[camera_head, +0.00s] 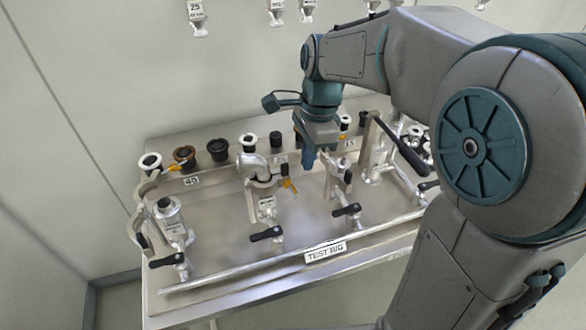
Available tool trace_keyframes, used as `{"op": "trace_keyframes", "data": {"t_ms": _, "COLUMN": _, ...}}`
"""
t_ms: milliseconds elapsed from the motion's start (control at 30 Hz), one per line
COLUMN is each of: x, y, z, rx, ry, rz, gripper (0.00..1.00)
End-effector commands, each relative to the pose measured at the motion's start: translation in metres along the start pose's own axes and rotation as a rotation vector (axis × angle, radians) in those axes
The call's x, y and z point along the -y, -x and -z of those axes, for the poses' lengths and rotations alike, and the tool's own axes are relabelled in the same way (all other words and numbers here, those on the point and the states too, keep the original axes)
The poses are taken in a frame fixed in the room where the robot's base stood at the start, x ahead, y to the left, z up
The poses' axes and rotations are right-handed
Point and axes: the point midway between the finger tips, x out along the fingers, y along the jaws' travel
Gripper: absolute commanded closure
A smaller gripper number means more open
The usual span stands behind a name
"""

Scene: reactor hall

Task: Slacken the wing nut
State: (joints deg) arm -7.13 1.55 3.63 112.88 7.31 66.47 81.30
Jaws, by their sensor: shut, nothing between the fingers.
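My gripper (309,160) points down over the steel test rig bench, shut and empty. It is above and beside a metal pipe fitting (340,176), and I cannot tell whether it touches it. A small orange-yellow part (289,185) sits on the clamp of the elbow fitting (254,168) to the left. Another orange-yellow part (172,168) shows near the far left pipe. These may be wing nuts, but they are too small to tell. Anything directly behind my gripper is hidden.
Black-handled valves (266,234) line the bench front behind a rail with a TEST RIG label (325,251). Several dark and white-rimmed caps (218,150) stand along the back ledge. A long black lever (401,147) rises at the right. Bare bench (222,205) shows between the fittings.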

Motion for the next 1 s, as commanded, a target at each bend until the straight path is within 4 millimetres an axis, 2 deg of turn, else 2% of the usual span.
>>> {"op": "trace_keyframes", "data": {"t_ms": 67, "x": -0.001, "y": -0.014, "z": -0.002, "rx": 0.001, "ry": 0.002, "rz": -0.004, "gripper": 1.0}}
{"op": "trace_keyframes", "data": {"t_ms": 200, "x": -0.001, "y": -0.027, "z": -0.018, "rx": 0.0, "ry": 0.004, "rz": -0.002, "gripper": 1.0}}
{"op": "trace_keyframes", "data": {"t_ms": 333, "x": 0.0, "y": -0.035, "z": -0.026, "rx": 0.0, "ry": 0.002, "rz": -0.001, "gripper": 1.0}}
{"op": "trace_keyframes", "data": {"t_ms": 767, "x": 0.0, "y": -0.038, "z": -0.028, "rx": -0.001, "ry": 0.001, "rz": 0.0, "gripper": 1.0}}
{"op": "trace_keyframes", "data": {"t_ms": 1000, "x": -0.001, "y": -0.04, "z": -0.023, "rx": -0.038, "ry": -0.017, "rz": -0.001, "gripper": 1.0}}
